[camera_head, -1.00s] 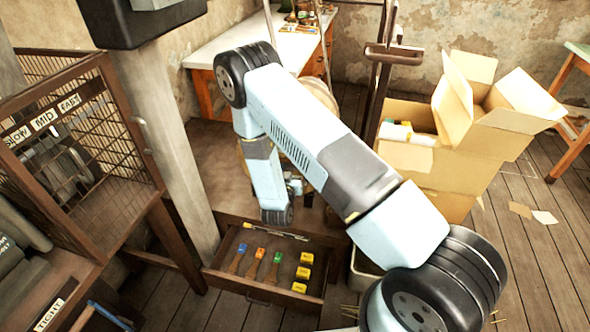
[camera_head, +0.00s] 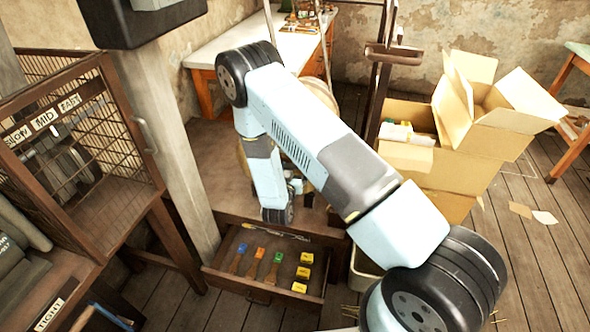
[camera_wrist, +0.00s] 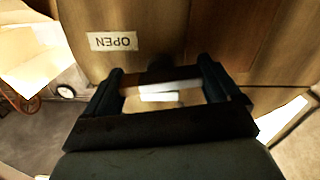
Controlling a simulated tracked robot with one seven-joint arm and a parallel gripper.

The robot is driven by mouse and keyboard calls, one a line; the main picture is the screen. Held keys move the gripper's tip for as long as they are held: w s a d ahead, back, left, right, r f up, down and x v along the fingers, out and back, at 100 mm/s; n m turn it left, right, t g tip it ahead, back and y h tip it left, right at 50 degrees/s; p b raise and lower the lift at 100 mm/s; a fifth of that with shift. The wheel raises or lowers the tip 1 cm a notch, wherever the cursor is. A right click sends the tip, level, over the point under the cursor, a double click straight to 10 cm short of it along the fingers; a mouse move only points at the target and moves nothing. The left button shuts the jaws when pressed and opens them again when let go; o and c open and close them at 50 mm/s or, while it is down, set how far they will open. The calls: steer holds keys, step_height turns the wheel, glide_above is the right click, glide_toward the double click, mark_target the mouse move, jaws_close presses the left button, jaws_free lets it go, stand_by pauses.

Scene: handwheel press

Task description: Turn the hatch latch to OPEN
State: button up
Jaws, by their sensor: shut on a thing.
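In the wrist view, my gripper (camera_wrist: 163,82) is shut, with its two dark fingers on either side of a narrow brown and pale bar, which appears to be the hatch latch (camera_wrist: 160,76). A white OPEN label (camera_wrist: 112,41) shows upside down on the wooden face, to the upper left of the fingers. The latch's exact angle and its pivot are hidden by the gripper. In the head view, my gripper (camera_head: 296,187) is small and mostly hidden behind my arm, above the back of the open drawer.
An open drawer (camera_head: 262,290) with brushes and yellow blocks lies below my gripper. A wire cage (camera_head: 85,150) and a post (camera_head: 165,130) stand to the left. Open cardboard boxes (camera_head: 460,165) stand to the right. The plank floor at right is mostly clear.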

steer(key=shift+m, duration=1.1)
steer(key=o, duration=0.8)
steer(key=v, duration=1.4)
steer(key=shift+w, duration=0.1)
